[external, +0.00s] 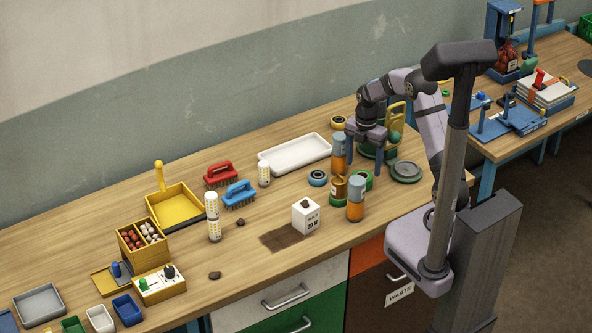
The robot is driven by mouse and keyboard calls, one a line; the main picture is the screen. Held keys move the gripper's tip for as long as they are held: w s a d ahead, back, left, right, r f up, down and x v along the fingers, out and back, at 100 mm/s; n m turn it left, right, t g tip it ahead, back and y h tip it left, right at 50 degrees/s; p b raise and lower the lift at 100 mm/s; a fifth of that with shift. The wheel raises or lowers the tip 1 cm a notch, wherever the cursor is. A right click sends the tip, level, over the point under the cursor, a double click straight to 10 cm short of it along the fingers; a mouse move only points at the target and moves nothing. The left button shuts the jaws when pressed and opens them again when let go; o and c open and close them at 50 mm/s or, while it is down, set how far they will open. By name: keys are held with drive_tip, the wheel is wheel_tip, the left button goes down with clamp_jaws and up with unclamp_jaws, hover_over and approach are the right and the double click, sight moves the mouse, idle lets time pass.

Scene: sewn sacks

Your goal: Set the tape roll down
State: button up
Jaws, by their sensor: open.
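Which one the task means I cannot tell. My gripper (365,168) points down with its fingers apart, above or just behind the green roll. I see nothing held between the fingers. Whether a finger touches the green roll is too small to tell.
Grey-and-orange cylinders (356,199) and an amber jar (339,188) stand close to my gripper. A dark green disc (407,172) lies to its right, and a white tray (294,153) to its left. A white box (306,215) stands nearer the bench front.

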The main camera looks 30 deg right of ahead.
sight(363, 175)
wheel_tip(363, 175, up, 6)
drive_tip(key=b, duration=0.1)
drive_tip(key=s+a+f+m, duration=0.2)
drive_tip(key=s+m, duration=0.8)
drive_tip(key=m, duration=0.1)
drive_tip(key=s+a+f+m, duration=0.1)
drive_tip(key=s+f+m, duration=0.2)
drive_tip(key=s+m, duration=0.7)
drive_tip(key=shift+s+a+m, duration=0.3)
drive_tip(key=shift+a+m, duration=0.1)
drive_tip(key=shift+m, duration=0.4)
